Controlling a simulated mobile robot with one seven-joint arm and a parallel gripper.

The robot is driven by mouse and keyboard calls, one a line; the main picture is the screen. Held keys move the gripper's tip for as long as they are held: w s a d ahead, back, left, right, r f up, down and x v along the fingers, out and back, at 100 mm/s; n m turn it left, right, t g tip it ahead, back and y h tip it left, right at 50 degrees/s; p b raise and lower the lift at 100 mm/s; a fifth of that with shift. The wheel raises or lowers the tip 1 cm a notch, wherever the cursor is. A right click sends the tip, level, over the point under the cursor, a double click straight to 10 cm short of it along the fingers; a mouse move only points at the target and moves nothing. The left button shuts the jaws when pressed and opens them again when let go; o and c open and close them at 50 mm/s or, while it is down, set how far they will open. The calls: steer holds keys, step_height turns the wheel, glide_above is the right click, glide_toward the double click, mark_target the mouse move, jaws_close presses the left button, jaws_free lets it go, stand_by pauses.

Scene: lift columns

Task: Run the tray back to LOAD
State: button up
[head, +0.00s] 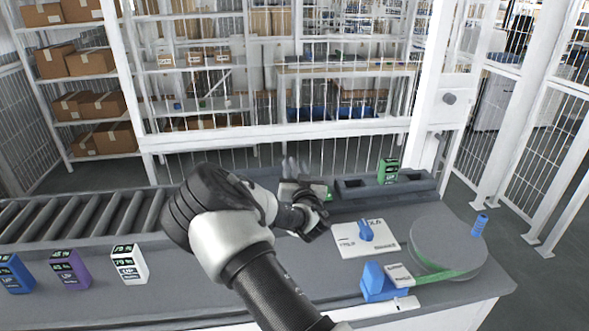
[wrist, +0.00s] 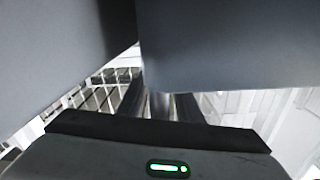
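A long dark grey tray (head: 352,191) lies at the back of the counter, right of my gripper. A green box (head: 388,171) stands at its right part. My gripper (head: 296,168) is at the back edge of the counter, left of the tray, partly behind my own arm. In the wrist view, large grey surfaces fill the top and dark parts of my gripper show below them. I cannot tell whether its fingers are apart or hold anything. A white plate (head: 350,246) with a blue knob (head: 366,231) lies in front of the tray; its lettering is too small to read.
A round grey disc (head: 448,246) with a green strip and a blue peg (head: 480,223) is at the right. A blue device (head: 375,284) stands before it. Blue, purple (head: 70,268) and white boxes (head: 129,263) stand front left, before a roller conveyor (head: 75,215). A white fence stands behind.

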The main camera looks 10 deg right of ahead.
jaws_close()
steer(key=shift+a+f, duration=0.1)
steer(key=shift+a+b, duration=0.3)
steer(key=shift+b, duration=0.05)
steer(key=a+b, duration=0.7)
steer(key=a, duration=0.9)
steer(key=shift+a+f, duration=0.15)
steer(key=shift+a, duration=0.1)
steer(key=a+b, duration=0.1)
steer(key=a, duration=1.6)
steer(key=shift+a+r, duration=0.15)
steer(key=shift+r, duration=0.05)
jaws_free()
